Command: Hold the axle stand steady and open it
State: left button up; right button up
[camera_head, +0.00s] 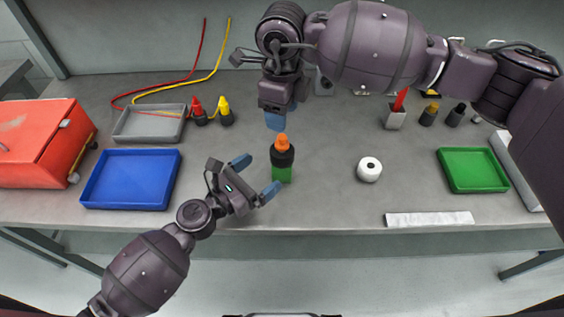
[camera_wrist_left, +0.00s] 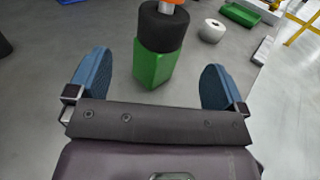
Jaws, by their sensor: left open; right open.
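The axle stand has a green block-shaped base (camera_head: 282,175), a wide black collar and a small orange top (camera_head: 282,141). It stands upright near the table's front middle. My left gripper (camera_head: 257,175) is open, with blue fingers spread just short of the stand. In the left wrist view the green base (camera_wrist_left: 153,65) is ahead of the gap between the fingers (camera_wrist_left: 157,85), and the orange top is cut off by the upper edge. My right gripper (camera_head: 275,121) hangs just behind and above the orange top, its blue fingers overlapping in view. It holds nothing visible.
A blue tray (camera_head: 130,204) and a red toolbox (camera_head: 40,146) lie left. A grey tray (camera_head: 120,135), red and yellow bottles (camera_head: 226,112) stand behind. A white roll (camera_head: 369,170), a white strip (camera_head: 430,219) and a green tray (camera_head: 472,188) lie right.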

aim_at(273, 165)
pick_arm(q)
jog(key=x, duration=0.7)
jog(key=shift+w+d, duration=0.1)
jog(key=shift+d, duration=0.1)
